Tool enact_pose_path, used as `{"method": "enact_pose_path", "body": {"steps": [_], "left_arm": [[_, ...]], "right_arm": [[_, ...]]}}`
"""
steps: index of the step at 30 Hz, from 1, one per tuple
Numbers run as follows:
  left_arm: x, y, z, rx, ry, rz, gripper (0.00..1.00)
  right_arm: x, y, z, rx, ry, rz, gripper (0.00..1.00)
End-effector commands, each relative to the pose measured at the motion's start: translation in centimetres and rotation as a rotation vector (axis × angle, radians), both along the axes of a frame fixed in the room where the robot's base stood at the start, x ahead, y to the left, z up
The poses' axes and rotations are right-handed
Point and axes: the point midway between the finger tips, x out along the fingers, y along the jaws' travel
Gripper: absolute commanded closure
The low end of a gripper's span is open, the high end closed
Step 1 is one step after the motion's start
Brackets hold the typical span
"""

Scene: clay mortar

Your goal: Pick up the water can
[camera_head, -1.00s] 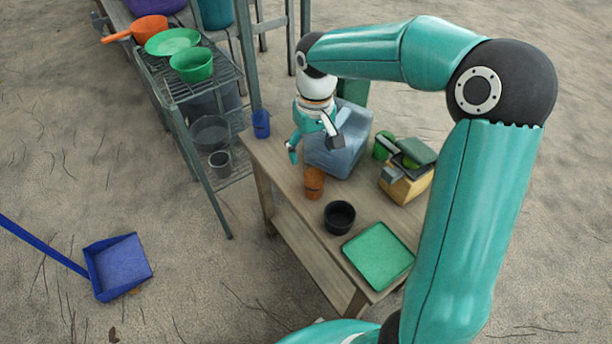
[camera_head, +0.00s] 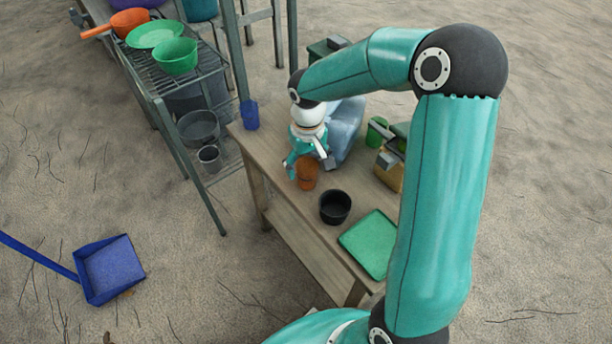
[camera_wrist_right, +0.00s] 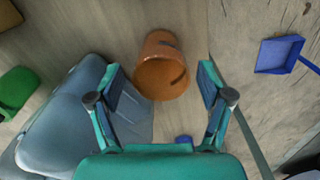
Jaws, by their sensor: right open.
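A grey-blue container, which looks like the water can (camera_head: 347,128), stands on the wooden table, partly hidden behind my right gripper in the head view. In the wrist view the water can (camera_wrist_right: 55,115) is at the left, beside and partly behind the left finger. My right gripper (camera_head: 308,167) is open. An orange cup (camera_head: 307,177) is just by its fingertips in the head view. In the wrist view the orange cup (camera_wrist_right: 162,68) shows between the two spread fingers, with a gap on each side. My left gripper is not in view.
The wooden table (camera_head: 290,215) also holds a black bowl (camera_head: 335,207), a green tray (camera_head: 370,245), a blue cup (camera_head: 249,115) and a green cup (camera_head: 376,131). A metal rack (camera_head: 165,80) with dishes stands left. A blue dustpan (camera_head: 112,270) lies on the ground.

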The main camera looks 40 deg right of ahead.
Motion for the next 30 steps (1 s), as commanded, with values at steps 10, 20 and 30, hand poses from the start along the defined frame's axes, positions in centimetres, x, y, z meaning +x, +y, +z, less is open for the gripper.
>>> {"method": "enact_pose_path", "body": {"steps": [10,20,30], "left_arm": [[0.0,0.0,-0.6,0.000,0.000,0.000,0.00],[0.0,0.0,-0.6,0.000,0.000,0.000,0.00],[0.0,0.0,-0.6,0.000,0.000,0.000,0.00]], "right_arm": [[-0.1,0.1,-4.4,0.001,0.002,0.000,0.21],[-0.1,0.1,-4.5,0.000,0.001,0.000,0.34],[-0.1,0.1,-4.5,0.000,0.001,0.000,0.76]]}}
